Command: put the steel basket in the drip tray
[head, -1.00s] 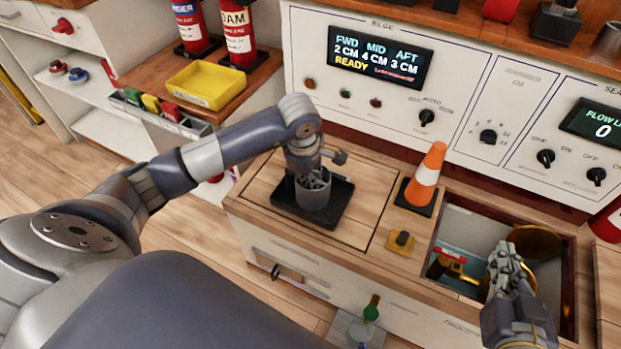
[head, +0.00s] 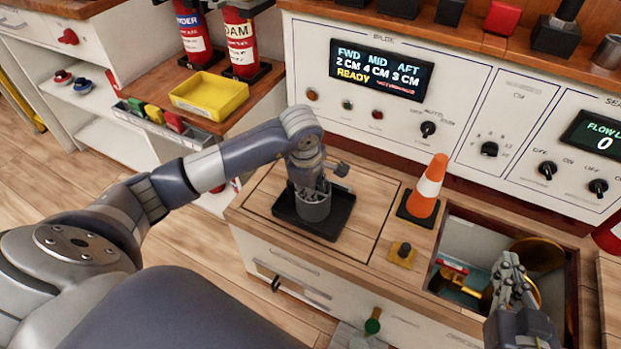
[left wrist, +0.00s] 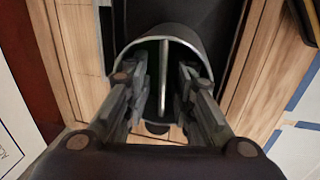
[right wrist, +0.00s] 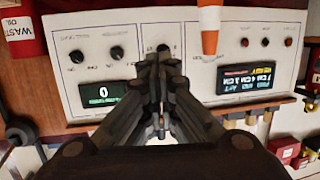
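The steel basket (head: 314,207) is a grey open cylinder standing upright in the black drip tray (head: 331,229) on the wooden counter. My left gripper (head: 310,183) is right over the basket, pointing down. In the left wrist view, the basket (left wrist: 160,38) has a thin upright bar across its middle. The fingers of my left gripper (left wrist: 163,85) are apart, one on each side of this bar, with a gap to it. The basket's base is partly hidden. My right gripper (head: 512,272) is over the square opening at the right, its fingers together and empty in the right wrist view (right wrist: 160,65).
An orange and white cone (head: 428,187) stands right of the tray, near a small yellow block (head: 402,252). The square opening (head: 470,225) holds a red-handled valve (head: 453,269). A control panel (head: 460,100) rises behind. A yellow bin (head: 209,97) sits at the left.

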